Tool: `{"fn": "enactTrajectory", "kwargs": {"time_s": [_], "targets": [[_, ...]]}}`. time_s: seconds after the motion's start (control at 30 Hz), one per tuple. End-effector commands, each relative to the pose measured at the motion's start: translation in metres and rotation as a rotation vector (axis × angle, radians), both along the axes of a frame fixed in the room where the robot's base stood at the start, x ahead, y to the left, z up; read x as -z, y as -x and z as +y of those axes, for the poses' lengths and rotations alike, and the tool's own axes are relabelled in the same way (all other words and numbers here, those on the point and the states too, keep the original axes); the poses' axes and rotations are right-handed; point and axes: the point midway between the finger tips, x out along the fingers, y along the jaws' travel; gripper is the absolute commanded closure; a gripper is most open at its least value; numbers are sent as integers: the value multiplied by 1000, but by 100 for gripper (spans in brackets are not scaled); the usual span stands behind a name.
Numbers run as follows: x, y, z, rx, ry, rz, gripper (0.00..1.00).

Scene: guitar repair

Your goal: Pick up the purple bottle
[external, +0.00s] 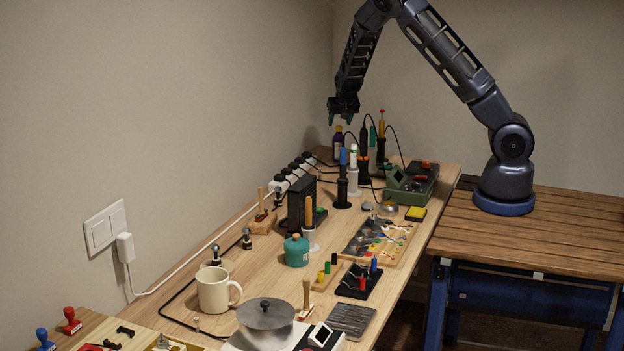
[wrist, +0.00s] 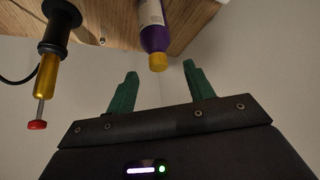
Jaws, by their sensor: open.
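The purple bottle (external: 338,142) stands at the far end of the workbench, against the wall. In the wrist view the bottle (wrist: 153,35) shows its purple body, a pale label and a yellow cap, at the top centre. My gripper (external: 342,117) is just above the bottle in the external view. In the wrist view my gripper (wrist: 160,80) has its two green fingers spread apart, with nothing between them. The bottle's base is cut off at the wrist view's edge.
A black and yellow desoldering tool (wrist: 47,75) with a red tip stands close beside the bottle. Several upright tools in holders, such as the blue-handled one (external: 343,160), crowd that end. A power strip (external: 292,175) runs along the wall. A green device (external: 408,185) sits to the right.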

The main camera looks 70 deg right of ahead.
Motion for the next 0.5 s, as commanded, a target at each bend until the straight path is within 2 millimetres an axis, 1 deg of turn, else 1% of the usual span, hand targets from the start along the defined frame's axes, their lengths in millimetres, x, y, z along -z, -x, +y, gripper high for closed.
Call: {"fn": "enactTrajectory", "kwargs": {"time_s": [0.1, 0.37, 0.5], "targets": [[10, -3, -5, 1, 0, 0, 47], [20, -6, -11, 1, -1, 0, 47], [33, -10, -21, 2, -2, 1, 47]]}}
